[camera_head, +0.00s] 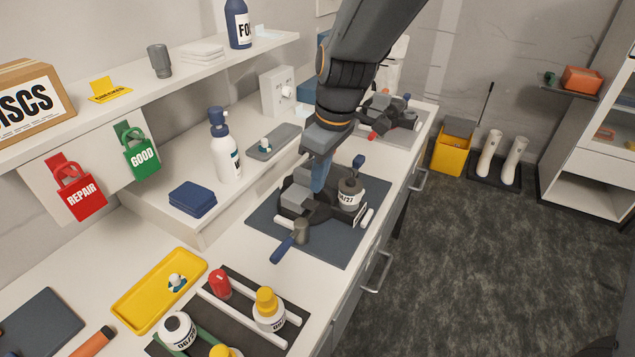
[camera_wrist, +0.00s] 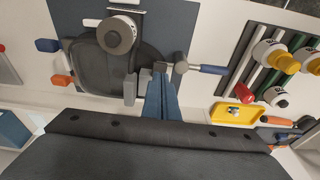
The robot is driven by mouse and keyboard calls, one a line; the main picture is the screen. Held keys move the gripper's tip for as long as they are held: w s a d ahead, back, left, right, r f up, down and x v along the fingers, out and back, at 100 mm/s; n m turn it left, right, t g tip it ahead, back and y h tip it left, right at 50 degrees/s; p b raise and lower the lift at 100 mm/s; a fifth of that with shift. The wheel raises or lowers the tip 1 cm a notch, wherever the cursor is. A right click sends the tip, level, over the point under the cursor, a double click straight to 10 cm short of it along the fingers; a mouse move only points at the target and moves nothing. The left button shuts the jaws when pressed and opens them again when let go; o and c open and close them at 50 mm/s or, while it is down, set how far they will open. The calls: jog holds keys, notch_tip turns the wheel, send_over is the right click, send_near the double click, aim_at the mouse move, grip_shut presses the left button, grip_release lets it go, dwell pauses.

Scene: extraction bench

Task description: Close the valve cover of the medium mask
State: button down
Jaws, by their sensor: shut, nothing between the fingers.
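The mask on the middle mat is a dark grey facepiece (camera_head: 292,207) with a round canister (camera_head: 350,190) labelled with a date. In the wrist view its dark body (camera_wrist: 105,70) and canister (camera_wrist: 116,35) lie at upper left. My gripper (camera_head: 318,185) points down over the mask, its blue fingers shut and empty. In the wrist view the fingertips (camera_wrist: 160,78) are beside a small upright grey piece (camera_wrist: 130,90) at the mask's edge, perhaps the valve cover. I cannot tell whether they touch it or whether the cover is open.
A blue-handled part (camera_head: 283,250) with a grey head sticks out beside the mask. Another mask (camera_head: 388,115) lies on the farther mat. The shelf is at the left.

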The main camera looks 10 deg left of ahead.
jog(key=s+d+r+b, duration=0.1)
jog(key=d+r+b, duration=0.2)
jog(key=r, duration=0.6)
jog(key=s+d+f+m+h+b, duration=0.1)
jog(key=s+d+f+m, duration=0.2)
jog(key=d+f+m, duration=0.3)
jog(key=s+d+f+m+h+b, duration=0.1)
jog(key=s+d+f+m+b, duration=0.1)
jog(key=s+d+f+m, duration=0.2)
jog(key=d+f+m, duration=0.1)
jog(key=d+f, duration=0.2)
jog(key=d, duration=0.3)
jog(key=d+f+m, duration=0.2)
jog(key=d+f, duration=0.2)
jog(key=d, duration=0.2)
jog(key=shift+s+d+b, duration=0.2)
jog(key=shift+s+b, duration=0.1)
